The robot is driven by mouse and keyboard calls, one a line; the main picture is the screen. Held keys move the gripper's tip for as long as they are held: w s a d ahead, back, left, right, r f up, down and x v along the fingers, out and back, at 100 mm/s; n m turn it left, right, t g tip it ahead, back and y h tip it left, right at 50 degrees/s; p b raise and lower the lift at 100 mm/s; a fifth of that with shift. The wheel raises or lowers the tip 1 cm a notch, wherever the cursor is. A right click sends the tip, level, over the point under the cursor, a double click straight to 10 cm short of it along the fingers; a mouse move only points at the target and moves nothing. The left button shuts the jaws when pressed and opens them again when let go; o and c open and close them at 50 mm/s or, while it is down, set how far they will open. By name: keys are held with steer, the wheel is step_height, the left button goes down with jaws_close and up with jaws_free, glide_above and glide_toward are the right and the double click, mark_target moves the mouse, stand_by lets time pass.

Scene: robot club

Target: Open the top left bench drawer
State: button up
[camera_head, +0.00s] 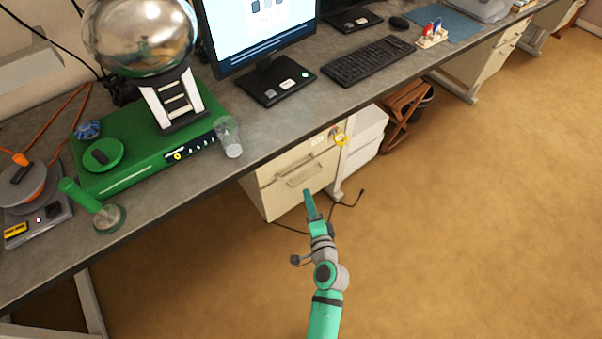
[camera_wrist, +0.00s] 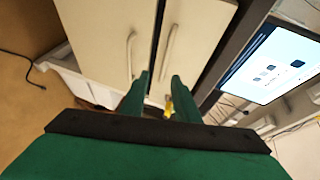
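A cream drawer unit (camera_head: 268,205) stands under the bench, left of a second unit further right. Its top drawer (camera_head: 275,172) looks closed, with a bar handle on its front. In the wrist view the top drawer (camera_wrist: 202,25) is the panel beside the dark bench edge, and its handle (camera_wrist: 170,50) lies just beyond my fingertips. The lower drawer (camera_wrist: 95,35) also looks closed, with its own handle (camera_wrist: 130,55). My gripper (camera_head: 308,193) is in front of the unit. In the wrist view my gripper (camera_wrist: 160,78) has its two fingers apart, with nothing between the tips.
The bench (camera_head: 270,150) carries a green device (camera_head: 150,155), a clear cup (camera_head: 229,138) and a keyboard (camera_head: 368,61). A yellow object (camera_head: 341,140) shows beside the unit's right edge. A black cable (camera_head: 350,198) lies on the floor. The carpet at right is clear.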

mark_target(300, 170)
steer(key=r+x, duration=0.1)
steer(key=x, duration=1.1)
steer(key=shift+w, duration=0.2)
steer(key=shift+r, duration=0.2)
jaws_close()
